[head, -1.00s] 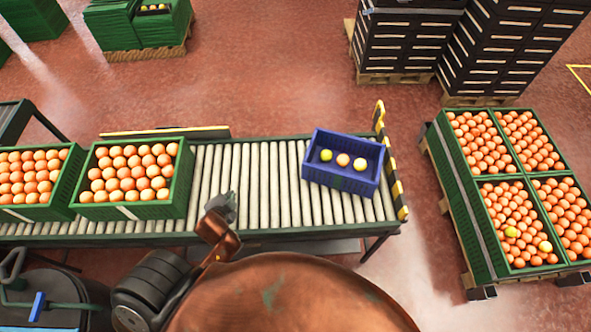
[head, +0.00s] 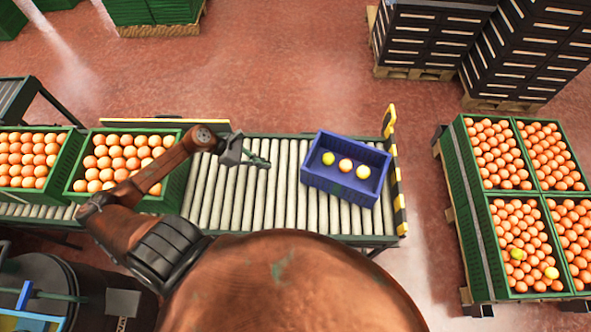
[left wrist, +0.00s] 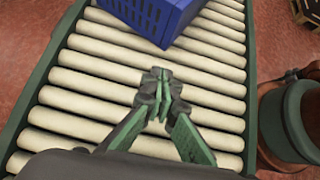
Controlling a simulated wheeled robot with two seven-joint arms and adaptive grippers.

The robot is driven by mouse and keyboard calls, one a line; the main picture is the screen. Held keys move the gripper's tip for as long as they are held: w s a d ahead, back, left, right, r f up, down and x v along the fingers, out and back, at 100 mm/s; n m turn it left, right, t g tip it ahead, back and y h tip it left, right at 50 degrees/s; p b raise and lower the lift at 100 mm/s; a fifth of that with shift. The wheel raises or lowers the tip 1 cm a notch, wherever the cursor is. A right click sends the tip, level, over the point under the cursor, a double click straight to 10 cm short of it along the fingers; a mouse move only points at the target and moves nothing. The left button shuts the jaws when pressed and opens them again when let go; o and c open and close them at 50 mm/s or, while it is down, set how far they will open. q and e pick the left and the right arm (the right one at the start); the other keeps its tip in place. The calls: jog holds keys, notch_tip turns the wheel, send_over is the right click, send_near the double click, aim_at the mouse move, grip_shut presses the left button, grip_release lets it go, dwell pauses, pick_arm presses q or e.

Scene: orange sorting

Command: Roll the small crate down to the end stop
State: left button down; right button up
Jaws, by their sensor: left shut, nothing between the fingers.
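The small blue crate (head: 345,186) sits slightly turned on the roller conveyor (head: 240,205), with two yellow fruits and one orange fruit in it. The striped end stop (head: 396,185) stands at the conveyor's right end, with a small gap between it and the crate. My left gripper (head: 264,163) is over the rollers to the left of the crate, apart from it. In the left wrist view the gripper (left wrist: 158,88) is shut and empty, and the crate (left wrist: 150,18) shows beyond its fingertips. My right gripper is not in view.
Green crates of oranges (head: 125,172) stand on the conveyor's left part, behind my left arm. A pallet of green orange crates (head: 480,220) stands to the right. Stacked black crates (head: 430,35) stand at the back. Rollers between my gripper and the blue crate are clear.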

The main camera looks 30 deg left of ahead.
aim_at(300, 180)
pick_arm(q)
jog(key=shift+m+g, duration=0.3)
jog(key=shift+g, duration=0.1)
jog(key=x, duration=0.9)
jog(key=shift+s+f+b, duration=0.15)
jog(key=shift+f+b, duration=0.2)
jog(key=shift+f, duration=0.35)
jog(key=shift+w+d, duration=0.65)
jog(key=shift+d, duration=0.35)
jog(key=shift+w+d, duration=0.3)
jog(key=shift+d, duration=0.35)
